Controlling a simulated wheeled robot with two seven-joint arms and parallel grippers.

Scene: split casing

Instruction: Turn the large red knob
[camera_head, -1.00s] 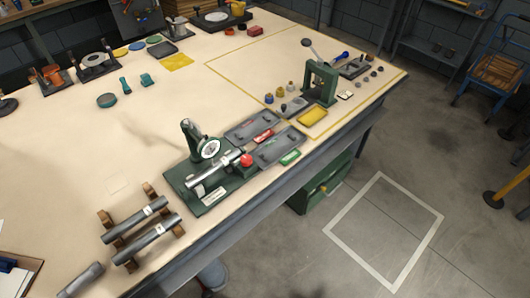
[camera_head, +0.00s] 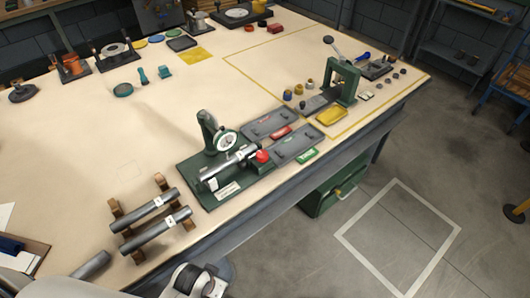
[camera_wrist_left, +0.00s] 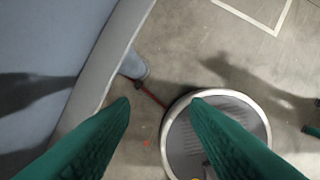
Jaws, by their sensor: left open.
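The large red knob (camera_head: 262,156) sits at the right end of a grey cylinder (camera_head: 228,168) on a green bench fixture (camera_head: 208,193) with a round dial (camera_head: 227,140). The fixture stands near the front edge of the workbench. My left gripper (camera_wrist_left: 161,101) shows in the left wrist view with its two green fingers spread and nothing between them. It is over the floor beside the bench, away from the knob. In the head view only a white and grey part of my arm shows at the bottom edge. My right gripper is in neither view.
Two grey cylinders lie on a wooden rack (camera_head: 128,219) left of the fixture. Grey trays (camera_head: 297,143) with red and green labels lie right of the knob. A green lever press (camera_head: 342,81) stands farther right. The bench surface (camera_head: 150,120) behind the fixture is mostly clear.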

